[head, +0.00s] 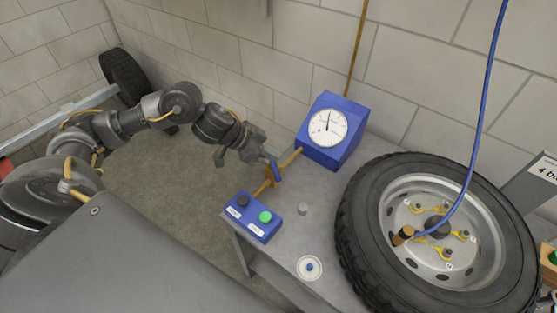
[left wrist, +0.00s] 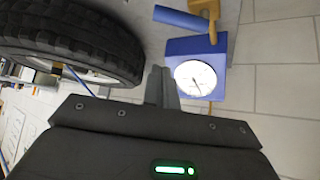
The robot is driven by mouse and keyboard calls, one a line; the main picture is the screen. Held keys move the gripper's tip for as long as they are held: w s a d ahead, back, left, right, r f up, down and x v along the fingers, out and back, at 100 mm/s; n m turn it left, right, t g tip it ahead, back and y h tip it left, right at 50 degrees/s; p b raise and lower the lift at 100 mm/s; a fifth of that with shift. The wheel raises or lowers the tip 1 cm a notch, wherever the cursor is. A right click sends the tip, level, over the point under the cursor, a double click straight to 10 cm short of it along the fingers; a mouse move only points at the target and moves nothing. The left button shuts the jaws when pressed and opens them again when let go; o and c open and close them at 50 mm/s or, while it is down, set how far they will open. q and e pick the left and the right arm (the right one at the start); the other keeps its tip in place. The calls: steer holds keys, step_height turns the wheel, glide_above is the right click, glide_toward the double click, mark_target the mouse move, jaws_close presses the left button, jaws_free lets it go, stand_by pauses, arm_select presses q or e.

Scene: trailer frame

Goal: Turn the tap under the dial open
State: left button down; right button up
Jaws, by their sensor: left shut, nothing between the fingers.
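The dial (head: 327,127) is a white round gauge on a blue box at the back of the grey bench. A brass-coloured pipe (head: 294,157) runs from the box down to the left. The tap's blue handle (head: 277,173) sits on this pipe and appears to lie across it. My left gripper (head: 267,155) is shut and empty, just behind and left of the handle; whether it touches cannot be told. In the left wrist view, the shut fingers (left wrist: 161,85) point towards the dial box (left wrist: 198,88), with the blue handle (left wrist: 185,18) beyond them. My right gripper is not in view.
A blue button box (head: 254,217) with black and green buttons stands at the bench's front-left corner. A large wheel (head: 350,210) with a blue hose (head: 482,120) fills the right.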

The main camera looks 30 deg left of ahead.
mark_target(276, 172)
arm_select(q)
steer(key=x, duration=1)
steer(key=s+a, duration=0.3)
steer(key=shift+f, duration=0.2)
